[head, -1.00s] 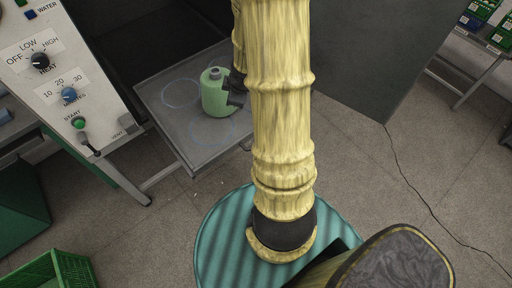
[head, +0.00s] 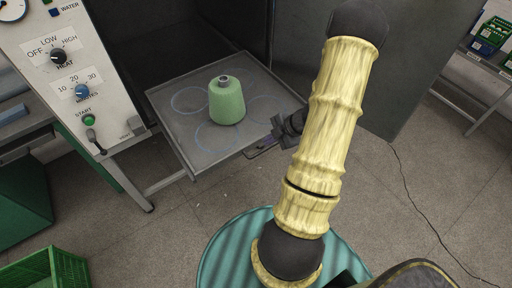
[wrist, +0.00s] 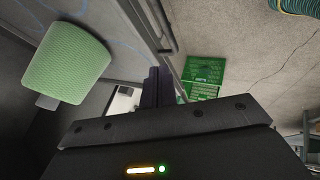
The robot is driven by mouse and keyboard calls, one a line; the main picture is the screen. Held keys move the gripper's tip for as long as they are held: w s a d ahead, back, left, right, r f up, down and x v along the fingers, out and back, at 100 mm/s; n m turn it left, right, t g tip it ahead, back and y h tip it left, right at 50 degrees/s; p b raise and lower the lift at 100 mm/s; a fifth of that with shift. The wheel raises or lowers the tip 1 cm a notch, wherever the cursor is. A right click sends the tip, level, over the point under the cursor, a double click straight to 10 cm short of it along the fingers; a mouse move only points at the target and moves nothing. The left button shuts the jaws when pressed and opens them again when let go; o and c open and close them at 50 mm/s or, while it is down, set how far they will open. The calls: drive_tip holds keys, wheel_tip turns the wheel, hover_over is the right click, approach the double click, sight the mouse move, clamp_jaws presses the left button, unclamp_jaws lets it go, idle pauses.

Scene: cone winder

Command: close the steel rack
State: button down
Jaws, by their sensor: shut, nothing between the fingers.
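The steel rack (head: 175,133) is a flat grey tray with several blue circles, pulled out of the dark opening of the machine. A green yarn cone (head: 226,101) stands upright on it, near its middle; the wrist view shows the cone (wrist: 66,62) at the upper left. My gripper (head: 262,146) is at the rack's front right edge, close to a thin bar handle. Its fingers (wrist: 158,86) are shut and empty in the wrist view. I cannot tell whether they touch the rack or the handle.
The control panel (head: 75,75) with knobs is left of the rack. A dark grey panel (head: 355,85) stands to its right. A green crate (head: 45,270) is at the lower left; it also shows in the wrist view (wrist: 203,76). Bare floor lies in front, with a thin cable at right.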

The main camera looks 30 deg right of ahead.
sight(253, 148)
drive_tip(key=b+x, duration=0.1)
drive_tip(key=x, duration=0.8)
drive_tip(key=shift+f+b, duration=0.4)
drive_tip(key=shift+w+a, duration=0.2)
drive_tip(key=shift+w, duration=0.05)
